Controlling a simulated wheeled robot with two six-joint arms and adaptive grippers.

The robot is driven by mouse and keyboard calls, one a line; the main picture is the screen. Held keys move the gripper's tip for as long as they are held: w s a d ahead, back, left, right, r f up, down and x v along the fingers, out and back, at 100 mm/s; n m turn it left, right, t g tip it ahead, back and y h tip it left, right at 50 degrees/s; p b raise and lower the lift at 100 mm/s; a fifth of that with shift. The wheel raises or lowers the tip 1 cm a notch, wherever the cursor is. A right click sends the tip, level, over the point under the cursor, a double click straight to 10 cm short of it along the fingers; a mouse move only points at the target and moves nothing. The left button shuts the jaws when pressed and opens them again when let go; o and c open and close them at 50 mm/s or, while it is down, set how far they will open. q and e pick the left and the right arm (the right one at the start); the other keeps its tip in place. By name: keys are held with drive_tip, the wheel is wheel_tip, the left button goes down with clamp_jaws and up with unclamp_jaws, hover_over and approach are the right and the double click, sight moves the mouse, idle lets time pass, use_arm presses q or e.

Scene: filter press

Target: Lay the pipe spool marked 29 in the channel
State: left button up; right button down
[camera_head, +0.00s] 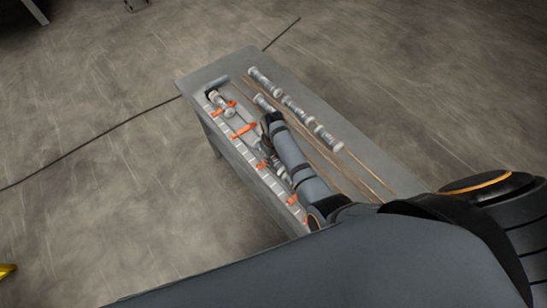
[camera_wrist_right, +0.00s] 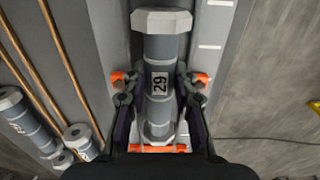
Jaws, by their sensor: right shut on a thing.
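The pipe spool marked 29 (camera_wrist_right: 160,55) is a grey cylinder with wide pale end flanges. My right gripper (camera_wrist_right: 155,85) is shut on it around the middle, one finger on each side of the label. The spool lies along the line of the channel (camera_head: 240,119), with orange clips (camera_wrist_right: 201,78) showing on both sides and another orange piece at its near flange. I cannot tell whether it touches the channel floor. In the head view my right gripper (camera_head: 268,128) is over the channel side of the bench and mostly hides the spool. My left gripper is not in view.
Another spool (camera_head: 222,103) lies at the channel's far end. Several loose spools (camera_head: 297,107) lie on the right side of the grey bench (camera_head: 210,72). Long copper-coloured rods (camera_head: 318,146) run between them and the channel. A black cable (camera_head: 85,146) crosses the floor.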

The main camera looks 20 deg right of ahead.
drive_tip(key=c, duration=1)
unclamp_jaws()
wheel_tip(320, 180, up, 8)
drive_tip(key=shift+f, duration=0.25)
